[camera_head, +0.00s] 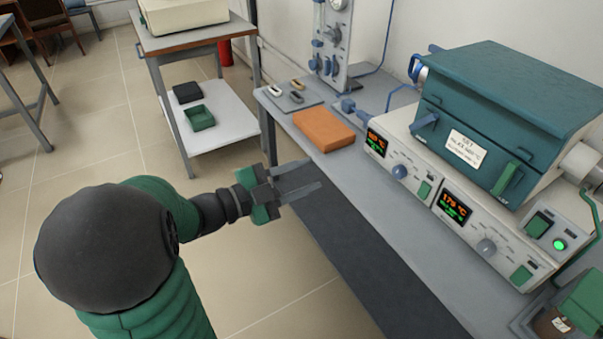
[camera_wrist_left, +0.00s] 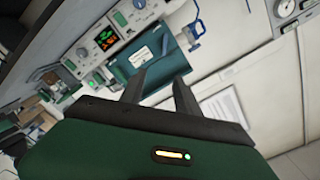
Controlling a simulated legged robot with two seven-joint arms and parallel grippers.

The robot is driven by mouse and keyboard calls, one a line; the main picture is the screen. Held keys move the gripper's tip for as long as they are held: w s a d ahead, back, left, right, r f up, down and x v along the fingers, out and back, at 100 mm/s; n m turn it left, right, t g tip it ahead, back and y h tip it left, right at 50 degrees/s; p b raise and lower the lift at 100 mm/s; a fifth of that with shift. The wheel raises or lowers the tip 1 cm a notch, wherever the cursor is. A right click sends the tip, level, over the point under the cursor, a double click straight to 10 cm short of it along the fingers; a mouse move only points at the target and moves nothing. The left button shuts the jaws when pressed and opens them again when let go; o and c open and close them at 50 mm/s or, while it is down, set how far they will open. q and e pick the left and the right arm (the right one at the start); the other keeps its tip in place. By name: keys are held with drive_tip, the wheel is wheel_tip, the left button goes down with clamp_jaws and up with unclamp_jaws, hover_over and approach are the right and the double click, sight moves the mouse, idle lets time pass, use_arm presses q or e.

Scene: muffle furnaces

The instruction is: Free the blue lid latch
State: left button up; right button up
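The blue lid latch (camera_head: 426,122) sits at the left end of the front of the teal furnace (camera_head: 510,90), just below the lid seam. A green latch (camera_head: 506,178) is on the same front, further right. My left gripper (camera_head: 314,174) is open and empty, its two fingers apart beside the bench's near edge. It is well left of the furnace and touches neither latch. In the left wrist view, my open fingers (camera_wrist_left: 159,78) show in front of the teal furnace (camera_wrist_left: 150,58). My right gripper is not in view.
The furnace stands on a white control unit (camera_head: 465,215) with lit displays. An orange slab (camera_head: 324,130) and a grey tray (camera_head: 290,97) lie on the bench left of it. The bench front (camera_head: 390,235) is clear. A cart (camera_head: 215,135) stands behind my left arm.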

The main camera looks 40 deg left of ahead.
use_arm(q)
drive_tip(key=shift+s, duration=0.3)
drive_tip(key=n+p, duration=0.2)
drive_tip(key=p, duration=0.5)
approach(422, 123)
drive_tip(key=x, duration=0.8)
drive_tip(key=shift+w, duration=0.3)
clamp_jaws()
